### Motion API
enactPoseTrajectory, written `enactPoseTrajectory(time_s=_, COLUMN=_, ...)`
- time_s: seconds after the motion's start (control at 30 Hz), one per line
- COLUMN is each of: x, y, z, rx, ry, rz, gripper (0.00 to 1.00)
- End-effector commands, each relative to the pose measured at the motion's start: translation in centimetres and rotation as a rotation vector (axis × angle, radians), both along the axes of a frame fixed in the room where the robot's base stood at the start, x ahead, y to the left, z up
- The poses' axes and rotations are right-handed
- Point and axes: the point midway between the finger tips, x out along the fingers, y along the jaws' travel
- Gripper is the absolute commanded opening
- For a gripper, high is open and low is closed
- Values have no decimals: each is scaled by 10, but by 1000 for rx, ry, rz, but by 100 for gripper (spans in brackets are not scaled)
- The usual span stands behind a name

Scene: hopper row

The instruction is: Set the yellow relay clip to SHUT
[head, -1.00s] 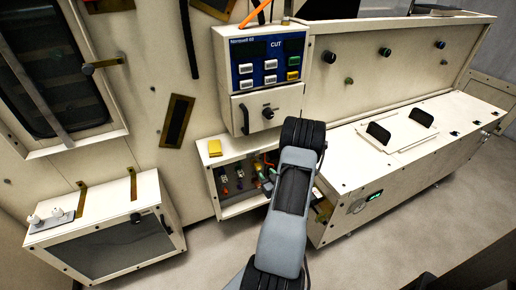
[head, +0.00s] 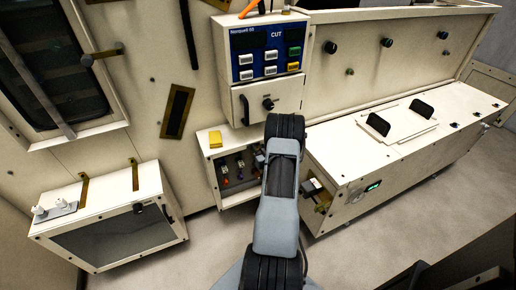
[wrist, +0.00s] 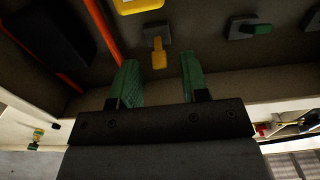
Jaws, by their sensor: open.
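In the wrist view, the yellow relay clip (wrist: 158,52) sits on a dark grey mount on the back wall of an open box. Its yellow tab points down the picture. My gripper (wrist: 160,75) is open, its two green fingers apart, with the clip just beyond and between the fingertips. I see no contact, and the depth gap is hard to judge. In the head view, the open box (head: 208,163) stands low beneath the control panel. My arm covers its right part, and I cannot make out the yellow clip or fingertips there.
A green clip (wrist: 259,29) is right of the yellow one, and a larger yellow piece (wrist: 138,4) is above. An orange cable (wrist: 103,32) and a dark block (wrist: 50,38) lie left. The box's pale edge (wrist: 285,108) runs close. A yellow block (head: 215,139) sits on the box top.

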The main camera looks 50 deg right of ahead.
Motion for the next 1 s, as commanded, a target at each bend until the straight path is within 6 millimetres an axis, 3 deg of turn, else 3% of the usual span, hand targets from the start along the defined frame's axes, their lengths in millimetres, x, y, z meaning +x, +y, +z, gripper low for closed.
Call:
enactPoseTrajectory(time_s=0.2, x=11, y=-4, z=0, rx=0, ry=1, rz=1, gripper=42)
enactPoseTrajectory(time_s=0.5, x=12, y=-4, z=0, rx=0, ry=1, rz=1, gripper=42)
enactPoseTrajectory(time_s=0.93, x=12, y=-4, z=0, rx=0, ry=0, rz=1, gripper=1)
enactPoseTrajectory(time_s=1.0, x=12, y=-4, z=0, rx=0, ry=0, rz=1, gripper=0)
